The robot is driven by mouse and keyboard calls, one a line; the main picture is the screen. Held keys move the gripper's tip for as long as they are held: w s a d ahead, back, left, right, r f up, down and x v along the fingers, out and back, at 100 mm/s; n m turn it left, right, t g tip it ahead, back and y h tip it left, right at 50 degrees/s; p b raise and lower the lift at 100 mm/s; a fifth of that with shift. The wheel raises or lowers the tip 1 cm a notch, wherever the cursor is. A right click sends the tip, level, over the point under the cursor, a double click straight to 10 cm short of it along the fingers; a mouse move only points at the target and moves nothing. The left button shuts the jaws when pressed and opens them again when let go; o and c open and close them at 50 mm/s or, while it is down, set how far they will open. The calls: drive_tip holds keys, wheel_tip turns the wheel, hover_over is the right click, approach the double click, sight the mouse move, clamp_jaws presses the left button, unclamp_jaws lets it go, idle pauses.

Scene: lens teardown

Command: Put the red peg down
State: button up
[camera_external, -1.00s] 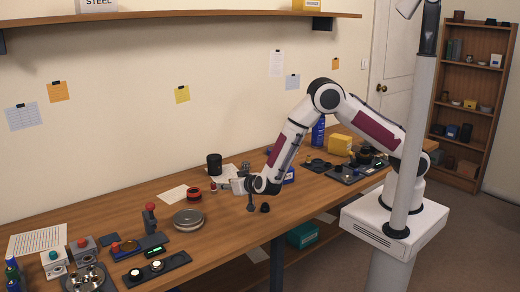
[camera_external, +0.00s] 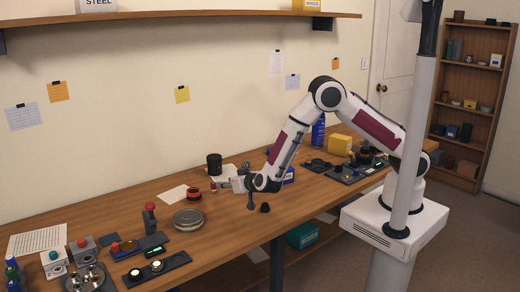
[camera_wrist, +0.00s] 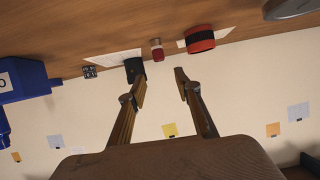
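The red peg (camera_external: 213,187), small with a pale band, stands upright on the wooden table, just left of my gripper (camera_external: 224,184). In the wrist view, which is upside down, the peg (camera_wrist: 157,50) shows beyond and between the two fingertips. My gripper (camera_wrist: 160,76) is open, with a clear gap between its fingers and nothing held. The peg appears apart from both fingers.
A red-and-black ring (camera_external: 194,195) lies left of the peg. A black cylinder (camera_external: 214,164) stands behind it. A round grey metal disc (camera_external: 188,220) lies in front. Paper sheets (camera_external: 173,194) lie nearby. A blue box (camera_wrist: 24,80) shows in the wrist view.

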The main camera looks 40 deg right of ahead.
drive_tip(key=w+d+r+g+y, duration=0.15)
drive_tip(key=d+r, duration=0.25)
drive_tip(key=r, duration=0.5)
drive_tip(key=d+r+g+y, duration=0.1)
drive_tip(key=d+r+y, duration=0.2)
drive_tip(key=d+r, duration=0.35)
drive_tip(key=s+d+r+n+g, duration=0.1)
drive_tip(key=s+d+r+g, duration=0.1)
drive_tip(key=s+d+r, duration=0.7)
drive_tip(key=s+d+f+g+h, duration=0.1)
drive_tip(key=s+d+h, duration=0.1)
drive_tip(key=s+d, duration=0.9)
drive_tip(key=s+d+f+m+g+h, duration=0.1)
drive_tip(key=s+d+g+h, duration=0.1)
drive_tip(key=s+d, duration=0.8)
drive_tip(key=shift+s+d+f+h, duration=0.35)
drive_tip(key=shift+s+d+f, duration=0.05)
drive_tip(key=shift+d, duration=0.05)
